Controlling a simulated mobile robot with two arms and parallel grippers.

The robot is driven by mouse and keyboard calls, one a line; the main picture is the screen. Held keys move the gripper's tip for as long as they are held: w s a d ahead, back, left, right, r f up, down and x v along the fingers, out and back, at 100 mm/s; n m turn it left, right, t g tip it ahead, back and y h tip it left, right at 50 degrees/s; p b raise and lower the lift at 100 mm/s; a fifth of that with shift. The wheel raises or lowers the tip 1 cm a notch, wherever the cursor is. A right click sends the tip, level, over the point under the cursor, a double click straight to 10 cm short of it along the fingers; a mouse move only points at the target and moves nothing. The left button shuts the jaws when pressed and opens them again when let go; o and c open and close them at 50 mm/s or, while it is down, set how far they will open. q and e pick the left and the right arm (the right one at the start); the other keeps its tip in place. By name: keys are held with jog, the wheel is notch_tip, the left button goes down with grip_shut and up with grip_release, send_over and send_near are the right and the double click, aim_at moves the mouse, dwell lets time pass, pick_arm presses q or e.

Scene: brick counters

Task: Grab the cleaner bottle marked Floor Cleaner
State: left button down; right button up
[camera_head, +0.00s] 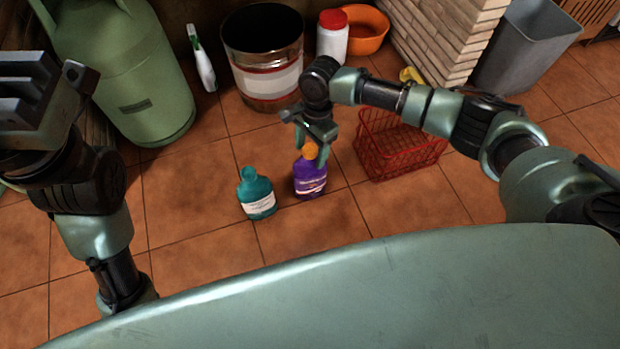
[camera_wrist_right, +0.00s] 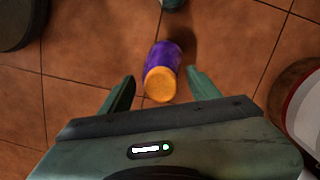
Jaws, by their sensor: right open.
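A purple bottle (camera_head: 310,180) with an orange cap and a pale label stands upright on the tiled floor. It also shows in the right wrist view (camera_wrist_right: 163,57), seen from above. A teal bottle (camera_head: 256,192) with a white label stands to its left. The label writing is too small to read on either. My right gripper (camera_head: 316,138) is open and empty just above the purple bottle; in the right wrist view its fingers (camera_wrist_right: 160,85) stand apart on either side of the orange cap. My left gripper (camera_head: 40,95) is raised at the left edge, its fingertips unclear.
A red wire basket (camera_head: 400,150) stands right of the bottles. Behind are a metal bucket (camera_head: 265,60), a white spray bottle (camera_head: 202,62), a white jar (camera_head: 332,40) and an orange basin (camera_head: 366,28). A green gas cylinder (camera_head: 125,70) is at left. Floor in front is clear.

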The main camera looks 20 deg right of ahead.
jog(key=shift+f, duration=0.1)
grip_shut()
dwell(0.4)
